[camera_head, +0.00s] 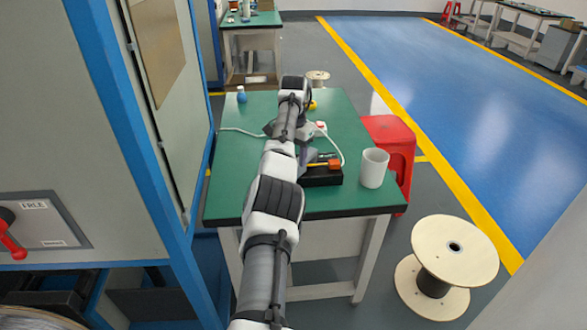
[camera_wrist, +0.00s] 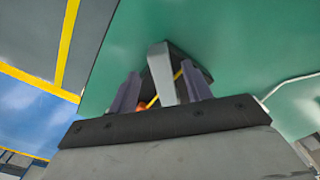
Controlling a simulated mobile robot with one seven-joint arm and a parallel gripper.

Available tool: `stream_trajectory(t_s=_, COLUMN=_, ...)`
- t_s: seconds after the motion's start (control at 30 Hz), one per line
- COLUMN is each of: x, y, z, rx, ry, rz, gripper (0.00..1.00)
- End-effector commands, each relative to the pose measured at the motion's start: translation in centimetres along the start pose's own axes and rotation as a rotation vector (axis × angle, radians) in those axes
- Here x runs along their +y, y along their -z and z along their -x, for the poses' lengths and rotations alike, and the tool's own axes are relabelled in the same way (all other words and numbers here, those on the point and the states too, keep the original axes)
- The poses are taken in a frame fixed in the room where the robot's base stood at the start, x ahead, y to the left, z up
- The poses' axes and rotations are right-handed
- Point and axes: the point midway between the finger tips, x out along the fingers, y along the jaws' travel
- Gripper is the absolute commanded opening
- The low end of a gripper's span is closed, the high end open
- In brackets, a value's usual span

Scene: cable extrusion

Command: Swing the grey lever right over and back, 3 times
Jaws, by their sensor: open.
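A black device (camera_head: 322,176) with a yellow and an orange part stands on the green table (camera_head: 235,190), partly behind my arm. In the wrist view a light grey lever (camera_wrist: 161,72) stands up from a dark base, slightly tilted. My gripper (camera_wrist: 160,80) is open, with one purple-grey finger on each side of the lever. The lever shows between the fingers; whether either finger touches it I cannot tell. In the head view my arm hides the lever and most of my gripper.
A white cup (camera_head: 374,168) stands at the table's right edge, beside the device. A blue bottle (camera_head: 241,95) is at the far left corner. A white cable (camera_head: 338,150) runs by the device. A red stool (camera_head: 391,140) and a wooden spool (camera_head: 445,265) stand right of the table.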

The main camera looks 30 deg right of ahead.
Motion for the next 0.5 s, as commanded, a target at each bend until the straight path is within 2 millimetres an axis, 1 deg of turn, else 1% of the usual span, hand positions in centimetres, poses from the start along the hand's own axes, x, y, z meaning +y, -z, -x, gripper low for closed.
stream_trajectory(t_s=0.03, x=0.0, y=0.1, z=1.3, rx=0.003, ry=0.002, rz=0.0, gripper=0.49)
stream_trajectory(t_s=0.13, x=0.0, y=0.0, z=3.8, rx=0.001, ry=0.001, rz=0.0, gripper=0.49)
stream_trajectory(t_s=0.27, x=0.0, y=0.0, z=6.0, rx=0.0, ry=0.001, rz=0.001, gripper=0.49)
stream_trajectory(t_s=0.3, x=0.0, y=0.0, z=6.9, rx=-0.001, ry=0.0, rz=0.001, gripper=0.49)
stream_trajectory(t_s=0.4, x=0.0, y=0.0, z=7.8, rx=-0.001, ry=0.0, rz=0.0, gripper=0.49)
stream_trajectory(t_s=0.5, x=0.0, y=-0.1, z=8.2, rx=-0.002, ry=-0.001, rz=0.0, gripper=0.49)
